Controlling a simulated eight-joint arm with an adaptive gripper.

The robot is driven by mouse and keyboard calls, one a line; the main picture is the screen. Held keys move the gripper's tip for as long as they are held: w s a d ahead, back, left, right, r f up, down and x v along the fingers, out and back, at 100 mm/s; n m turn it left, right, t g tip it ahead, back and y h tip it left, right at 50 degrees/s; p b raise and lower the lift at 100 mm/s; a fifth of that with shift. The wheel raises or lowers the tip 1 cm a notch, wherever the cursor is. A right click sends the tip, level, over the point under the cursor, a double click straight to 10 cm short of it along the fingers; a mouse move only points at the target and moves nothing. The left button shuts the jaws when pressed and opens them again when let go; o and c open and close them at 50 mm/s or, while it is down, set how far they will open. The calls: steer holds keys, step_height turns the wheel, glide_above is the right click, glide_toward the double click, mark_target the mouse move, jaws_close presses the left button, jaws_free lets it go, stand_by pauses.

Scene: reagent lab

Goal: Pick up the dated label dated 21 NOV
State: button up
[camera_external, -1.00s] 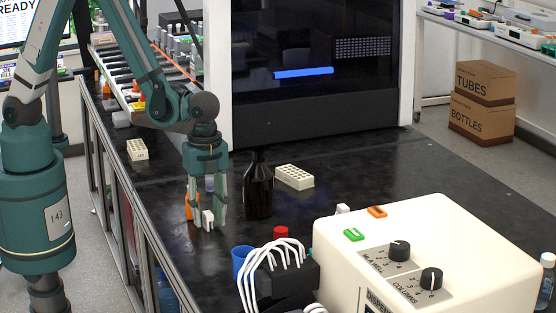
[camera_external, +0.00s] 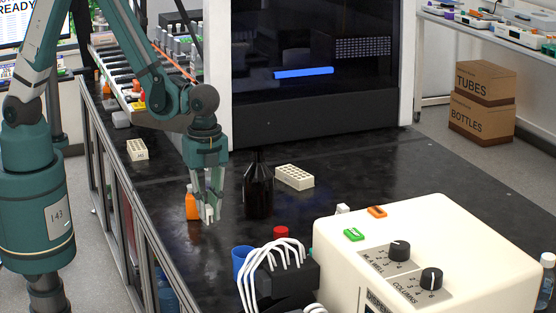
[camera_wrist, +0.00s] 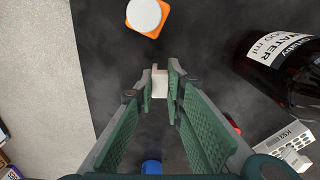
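A small white block (camera_external: 210,213), which may be the dated label, is between the fingertips of my gripper (camera_external: 211,212), low over the black bench. In the wrist view the white block (camera_wrist: 160,84) sits between the two fingertips (camera_wrist: 161,82), which appear to press on its sides. My gripper points down, with its fingers drawn close together. No date can be read on the block in either view. I cannot tell whether it touches the bench.
An orange container (camera_external: 191,206) with a white cap stands close left of my gripper. A dark bottle (camera_external: 258,190) labelled water stands close right. A white rack (camera_external: 295,177) is behind it. A blue cup (camera_external: 242,260) and a cream machine (camera_external: 420,250) are in front.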

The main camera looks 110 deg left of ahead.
mark_target(207, 206)
steer(key=shift+r+p, duration=0.45)
steer(key=shift+r, duration=3.6)
